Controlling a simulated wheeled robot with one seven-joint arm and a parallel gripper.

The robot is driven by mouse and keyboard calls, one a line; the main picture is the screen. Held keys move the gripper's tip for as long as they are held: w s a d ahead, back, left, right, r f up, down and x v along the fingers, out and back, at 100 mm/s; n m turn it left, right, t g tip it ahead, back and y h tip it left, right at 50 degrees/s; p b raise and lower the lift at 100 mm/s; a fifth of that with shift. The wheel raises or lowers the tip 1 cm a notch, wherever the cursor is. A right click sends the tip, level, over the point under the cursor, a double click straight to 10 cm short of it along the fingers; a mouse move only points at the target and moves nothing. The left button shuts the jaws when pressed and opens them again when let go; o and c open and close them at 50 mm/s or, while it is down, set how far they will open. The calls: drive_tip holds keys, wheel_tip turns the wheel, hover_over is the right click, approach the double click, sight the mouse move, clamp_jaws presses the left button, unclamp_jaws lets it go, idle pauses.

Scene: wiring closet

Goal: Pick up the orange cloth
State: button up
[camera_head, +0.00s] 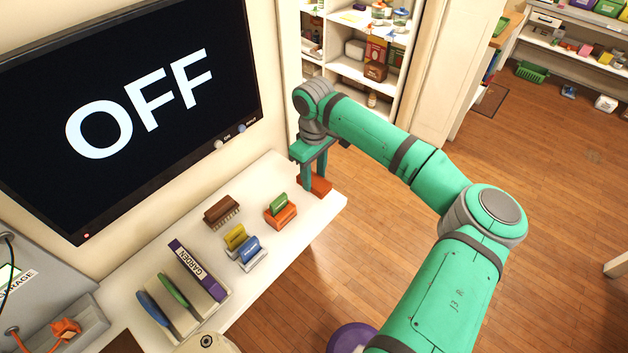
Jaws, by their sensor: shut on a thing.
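The orange cloth (322,187) is a small, dark orange, flat-looking piece at the far right corner of the white shelf top. My gripper (309,178) points down over it from above and is shut on it. The green fingers hide part of the cloth. I cannot tell whether the cloth is still touching the shelf surface.
The white shelf (290,248) also holds an orange-and-green item (281,213), a brown brush (222,211), yellow and blue pieces (243,243) and a purple GARDEN binder (197,270). A wall screen (140,100) reads OFF. Wooden floor lies open to the right.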

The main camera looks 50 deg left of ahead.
drive_tip(key=s+d+r, duration=0.6)
drive_tip(key=d+r, duration=0.3)
drive_tip(key=d, duration=0.2)
drive_tip(key=shift+s+d, duration=0.3)
drive_tip(key=shift+d, duration=0.05)
drive_tip(key=o, duration=0.3)
drive_tip(key=shift+w, duration=0.1)
drive_tip(key=c, duration=0.6)
